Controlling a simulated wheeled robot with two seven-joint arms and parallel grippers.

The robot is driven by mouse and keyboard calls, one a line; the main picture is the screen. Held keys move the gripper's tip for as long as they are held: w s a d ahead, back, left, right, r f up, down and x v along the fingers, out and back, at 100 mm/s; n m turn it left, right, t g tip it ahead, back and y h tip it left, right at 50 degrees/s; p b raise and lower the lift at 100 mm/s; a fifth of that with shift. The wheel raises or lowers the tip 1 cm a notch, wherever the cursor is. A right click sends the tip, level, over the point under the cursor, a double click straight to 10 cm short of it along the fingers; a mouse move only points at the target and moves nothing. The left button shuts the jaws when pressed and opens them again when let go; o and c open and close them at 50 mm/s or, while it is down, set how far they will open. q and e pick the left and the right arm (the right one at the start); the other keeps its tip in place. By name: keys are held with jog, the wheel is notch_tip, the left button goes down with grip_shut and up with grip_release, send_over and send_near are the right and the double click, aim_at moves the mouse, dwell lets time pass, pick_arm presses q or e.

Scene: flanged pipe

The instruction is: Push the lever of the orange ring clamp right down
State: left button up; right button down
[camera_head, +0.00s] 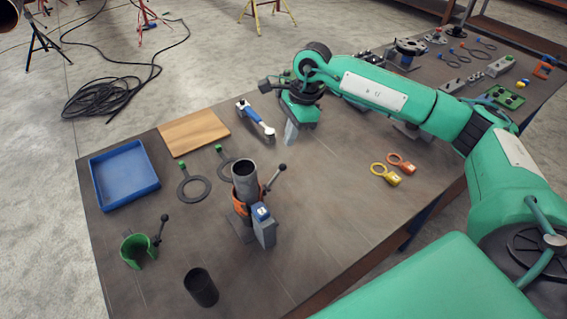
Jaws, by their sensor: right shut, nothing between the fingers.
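The orange ring clamp (240,207) sits around the lower part of a grey upright pipe (245,182) near the middle of the table. Its lever (273,178) slants up to the right and ends in a black knob (283,167). My right gripper (290,138) points down, shut and empty, behind the lever and slightly to its right in the picture. It is apart from the knob. The pipe and a grey block with a blue top (262,213) hide part of the clamp. My left gripper is not in view.
A green ring clamp (138,249) and a dark cylinder (201,287) stand at the front left. A blue tray (124,174), wooden board (194,131), dark rings (194,189) and a blue-handled tool (256,120) lie around. Yellow and orange ring tags (385,174) lie right.

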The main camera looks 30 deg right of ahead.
aim_at(284, 164)
jog(key=shift+s+d+f, duration=0.1)
jog(key=shift+d+f, duration=0.2)
jog(key=shift+d, duration=0.05)
jog(key=shift+b+x, duration=1.1)
jog(key=shift+x, duration=2.4)
jog(key=shift+f, duration=0.1)
jog(key=b+x, duration=0.1)
jog(key=b, duration=0.1)
jog(key=d+b+x, duration=0.1)
jog(key=x, duration=0.1)
jog(key=shift+a+f+b, duration=0.2)
jog(key=shift+f+b, duration=0.15)
jog(key=shift+f, duration=0.1)
jog(key=shift+f+b, duration=0.3)
jog(key=shift+r, duration=0.1)
